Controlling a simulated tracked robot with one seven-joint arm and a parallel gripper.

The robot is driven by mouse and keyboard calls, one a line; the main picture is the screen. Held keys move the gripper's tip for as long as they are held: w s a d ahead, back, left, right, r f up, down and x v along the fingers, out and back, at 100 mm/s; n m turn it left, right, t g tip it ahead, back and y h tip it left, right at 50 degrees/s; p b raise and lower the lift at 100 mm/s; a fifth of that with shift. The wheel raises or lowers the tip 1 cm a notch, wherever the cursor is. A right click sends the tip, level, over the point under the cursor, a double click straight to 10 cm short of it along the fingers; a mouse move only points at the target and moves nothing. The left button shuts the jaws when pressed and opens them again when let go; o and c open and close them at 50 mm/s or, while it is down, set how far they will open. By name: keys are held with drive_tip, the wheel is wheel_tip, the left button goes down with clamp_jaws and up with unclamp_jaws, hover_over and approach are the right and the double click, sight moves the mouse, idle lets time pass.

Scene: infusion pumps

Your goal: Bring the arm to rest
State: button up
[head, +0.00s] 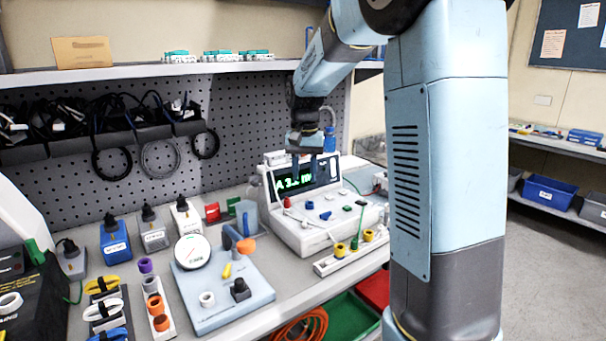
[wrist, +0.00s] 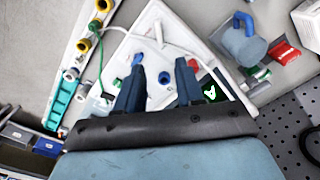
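My gripper (head: 308,160) hangs from my arm above the white infusion pump (head: 303,238), in front of its dark screen with green characters (head: 295,183). In the wrist view my gripper (wrist: 162,72) shows two dark blue fingers standing apart, with nothing held between them. The pump's white casing (wrist: 160,25) lies beyond the fingers, and part of the screen (wrist: 210,90) shows beside the right one. I cannot tell how far the fingertips are above the pump.
A strip with yellow-topped connectors (head: 352,252) lies right of the pump. A blue-grey gauge board (head: 225,300) stands to the left on the bench. A shelf (head: 150,73) with small boxes runs above; black cables (head: 125,125) hang below it. Green and red bins (head: 350,318) sit below the bench.

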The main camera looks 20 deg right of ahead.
drive_tip(key=s+r+n+t, duration=0.2)
drive_tip(key=s, duration=1.2)
drive_tip(key=s+r+n+t, duration=0.2)
drive_tip(key=s+r+t, duration=0.1)
drive_tip(key=s, duration=1.2)
drive_tip(key=shift+t, duration=0.3)
